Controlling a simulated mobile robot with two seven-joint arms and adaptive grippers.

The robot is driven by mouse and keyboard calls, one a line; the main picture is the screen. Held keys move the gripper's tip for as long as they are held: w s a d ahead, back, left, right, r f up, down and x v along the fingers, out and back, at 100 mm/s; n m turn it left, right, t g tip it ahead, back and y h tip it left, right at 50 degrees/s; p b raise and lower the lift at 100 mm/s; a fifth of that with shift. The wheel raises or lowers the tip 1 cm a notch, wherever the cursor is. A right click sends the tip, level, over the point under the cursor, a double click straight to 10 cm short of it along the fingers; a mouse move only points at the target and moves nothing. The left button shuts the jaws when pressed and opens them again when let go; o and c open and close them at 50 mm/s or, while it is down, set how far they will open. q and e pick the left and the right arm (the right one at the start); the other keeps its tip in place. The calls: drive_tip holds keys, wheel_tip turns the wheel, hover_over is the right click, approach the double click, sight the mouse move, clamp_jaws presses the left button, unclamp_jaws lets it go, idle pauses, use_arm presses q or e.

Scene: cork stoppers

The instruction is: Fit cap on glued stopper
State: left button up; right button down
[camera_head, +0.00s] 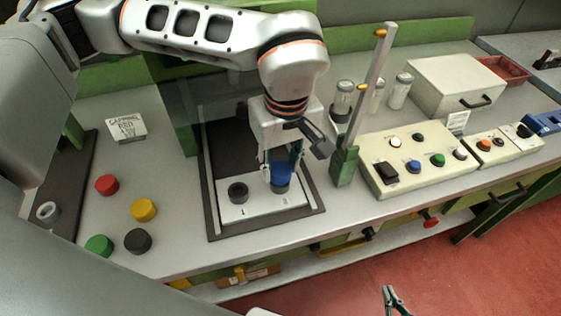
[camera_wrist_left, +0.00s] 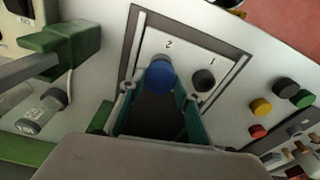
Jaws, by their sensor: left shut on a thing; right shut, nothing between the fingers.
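My left gripper (camera_head: 283,172) points down over the white plate (camera_head: 240,210) and is shut on the blue cap (camera_head: 281,174). The blue cap is at the spot marked 2, over a dark stopper (camera_head: 280,187); whether it is fully seated I cannot tell. In the left wrist view the blue cap (camera_wrist_left: 160,74) is between the fingertips (camera_wrist_left: 157,90). Another dark stopper (camera_head: 238,192) stands at the spot marked 1, uncapped. My right gripper (camera_head: 393,299) is shut and empty at the bottom, over the red floor.
Red (camera_head: 107,184), yellow (camera_head: 144,210), green (camera_head: 99,245) and black (camera_head: 137,241) caps lie on the bench at left, near a sign (camera_head: 127,128). A green-based post (camera_head: 344,165) stands close right of the plate, beside a button panel (camera_head: 425,160). Jars stand behind.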

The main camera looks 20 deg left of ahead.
use_arm(q)
drive_tip(key=shift+f, duration=0.15)
drive_tip(key=o, duration=0.8)
drive_tip(key=shift+o, duration=0.2)
